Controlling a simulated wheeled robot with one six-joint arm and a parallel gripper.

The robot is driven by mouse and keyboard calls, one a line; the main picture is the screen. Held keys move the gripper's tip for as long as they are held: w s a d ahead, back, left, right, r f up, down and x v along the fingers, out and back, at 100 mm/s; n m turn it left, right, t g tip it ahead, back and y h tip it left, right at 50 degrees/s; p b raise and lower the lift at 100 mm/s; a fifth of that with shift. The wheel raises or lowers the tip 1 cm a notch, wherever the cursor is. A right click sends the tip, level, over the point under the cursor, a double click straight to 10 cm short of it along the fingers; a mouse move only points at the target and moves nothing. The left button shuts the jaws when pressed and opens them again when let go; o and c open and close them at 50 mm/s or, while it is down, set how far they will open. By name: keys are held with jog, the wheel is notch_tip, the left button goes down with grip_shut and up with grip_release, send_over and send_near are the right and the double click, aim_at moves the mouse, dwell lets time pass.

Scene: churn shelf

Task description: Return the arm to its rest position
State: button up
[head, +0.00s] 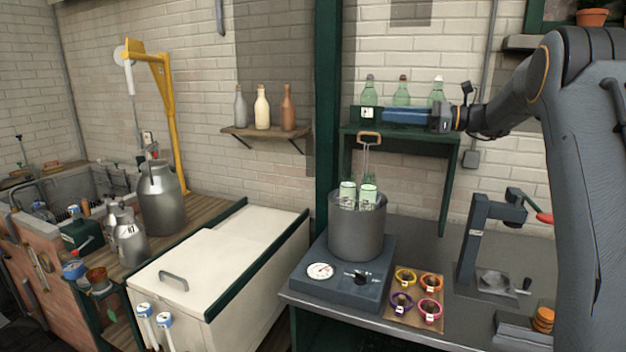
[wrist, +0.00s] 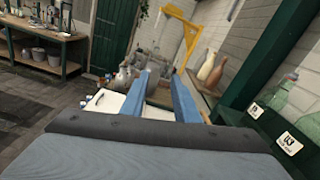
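My arm reaches in from the right in the head view. My gripper (head: 404,116) points left, in front of the green shelf (head: 440,136) on the back wall. In the wrist view, the two blue fingers of my gripper (wrist: 160,96) stand apart with nothing held between them. Several green glass bottles stand on the shelf behind the gripper; one is the left bottle (head: 369,92). Whether the fingers touch the shelf or its bottles cannot be told from the head view.
Below is a steel pot (head: 357,232) with bottles and a wire basket on a dark heater (head: 343,272). Coloured rings lie on a board (head: 399,318). A dark press (head: 478,240) stands at right. A green post (head: 327,110) rises left of the gripper.

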jog(key=s+a+f+n+g+h+b, duration=0.1)
jog(key=s+a+f+n+h, duration=0.2)
jog(key=f, duration=0.5)
jog(key=s+a+f+g+h+b, duration=0.2)
jog(key=s+f, duration=0.4)
jog(key=f, duration=0.2)
jog(key=s+a+f+n+g+h+b, duration=0.1)
jog(key=s+a+f+n+h, duration=0.2)
jog(key=f, duration=0.5)
jog(key=s+d+f+n+h+b, duration=0.1)
jog(key=s+f+n+h+b, duration=0.1)
jog(key=s+f, duration=0.4)
jog(key=s+d+f+n+g+h+b, duration=0.1)
jog(key=s+d+f+n+h+b, duration=0.1)
jog(key=s+f+n, duration=0.5)
jog(key=s+d+f+n+h+b, duration=0.1)
jog(key=s+f+n+h, duration=0.3)
jog(key=s, duration=1.1)
notch_tip(320, 180, down, 2)
jog(key=shift+s+d+f+n+h+b, duration=0.2)
jog(key=shift+s+d+n+h+b, duration=0.15)
jog(key=shift+n, duration=0.25)
jog(key=shift+w, duration=0.1)
